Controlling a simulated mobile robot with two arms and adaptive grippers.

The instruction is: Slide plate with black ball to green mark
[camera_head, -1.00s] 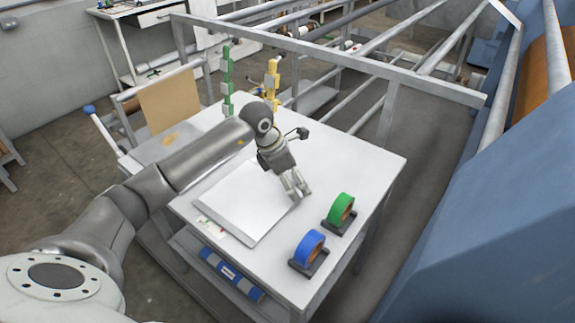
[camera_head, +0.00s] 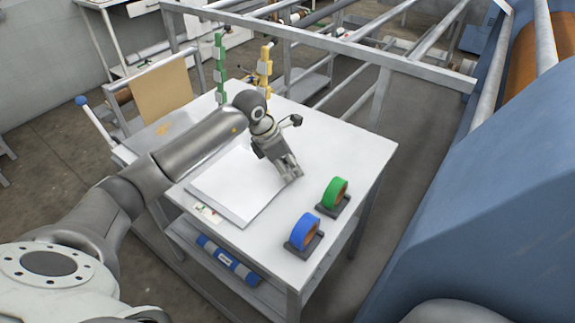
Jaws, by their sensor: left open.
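A flat white square plate or sheet (camera_head: 225,192) lies on the white table (camera_head: 345,150), left of its middle. My left gripper (camera_head: 291,174) reaches in from the left and points down at the right edge of this square. It is open, with its fingertips close to that edge; I cannot tell whether they touch it. I cannot make out a black ball. The only clear green things are a green tape roll (camera_head: 335,191) in a dark holder and a green stack of blocks (camera_head: 219,68) at the back. My right gripper is not in view.
A blue tape roll (camera_head: 303,231) stands in front of the green one. A yellow stack (camera_head: 264,67) stands at the table's back edge. A small label card (camera_head: 207,212) lies by the sheet. A large blue machine (camera_head: 470,210) is on the right. The table's back right is clear.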

